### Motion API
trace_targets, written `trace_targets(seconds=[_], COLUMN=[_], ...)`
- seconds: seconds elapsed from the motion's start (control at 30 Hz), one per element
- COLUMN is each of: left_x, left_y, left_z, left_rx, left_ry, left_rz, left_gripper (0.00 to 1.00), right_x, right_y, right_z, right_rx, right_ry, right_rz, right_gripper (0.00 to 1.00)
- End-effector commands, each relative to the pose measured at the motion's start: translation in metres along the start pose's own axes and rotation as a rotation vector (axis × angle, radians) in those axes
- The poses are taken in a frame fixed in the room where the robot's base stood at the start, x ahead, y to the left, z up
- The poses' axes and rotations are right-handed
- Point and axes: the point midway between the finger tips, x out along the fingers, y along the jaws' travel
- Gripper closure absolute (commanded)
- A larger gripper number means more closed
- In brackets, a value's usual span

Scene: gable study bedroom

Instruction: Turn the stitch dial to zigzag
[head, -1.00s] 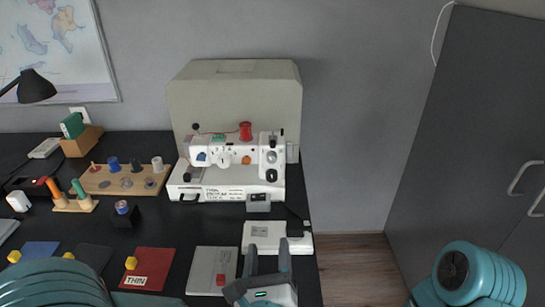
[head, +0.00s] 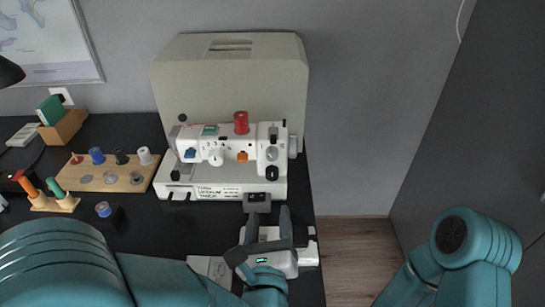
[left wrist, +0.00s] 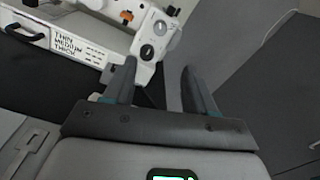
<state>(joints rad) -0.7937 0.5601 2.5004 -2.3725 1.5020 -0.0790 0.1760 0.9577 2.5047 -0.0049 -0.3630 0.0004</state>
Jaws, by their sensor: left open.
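The white sewing machine (head: 225,190) stands upright at the back of the black table. Its front bears a white knob (head: 216,157), a blue knob (head: 190,154), an orange knob (head: 242,156) and a grey dial (head: 272,154) above a black knob (head: 272,173). I cannot tell which one is the stitch dial; their markings are too small. My left gripper (head: 265,224) is open and empty, in front of and below the machine's right end. In the left wrist view, the machine's right end shows beyond the open fingers (left wrist: 158,74), apart from them.
A beige cover (head: 235,75) stands behind the machine. A wooden board (head: 110,175) with several spools lies to its left. A white box-like item (head: 304,247) is partly hidden under my left gripper. Free floor (head: 358,245) and a dark cabinet (head: 480,130) are to the right.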

Motion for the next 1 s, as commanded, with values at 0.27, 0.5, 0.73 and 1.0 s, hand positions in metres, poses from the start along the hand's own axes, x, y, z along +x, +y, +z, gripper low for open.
trace_targets(seconds=[0.27, 0.5, 0.73, 1.0], left_x=[0.005, 0.054, 0.109, 0.153], left_y=[0.000, 0.001, 0.001, 0.000], left_z=[0.001, 0.002, 0.001, 0.001], left_rx=[-0.002, -0.002, 0.000, 0.000], left_ry=[-0.001, -0.003, -0.002, -0.001], left_rz=[0.001, 0.005, 0.003, 0.000], left_gripper=[0.44, 0.44, 0.44, 0.44], right_x=[-0.001, -0.007, -0.013, -0.017], right_y=[-0.001, -0.003, -0.005, -0.006], right_z=[0.000, 0.000, 0.000, 0.000], right_rx=[0.000, 0.000, 0.000, 0.000], right_ry=[0.000, 0.000, 0.000, 0.000], right_rz=[0.000, 0.000, 0.000, 0.000], right_gripper=[0.57, 0.57, 0.57, 0.57])
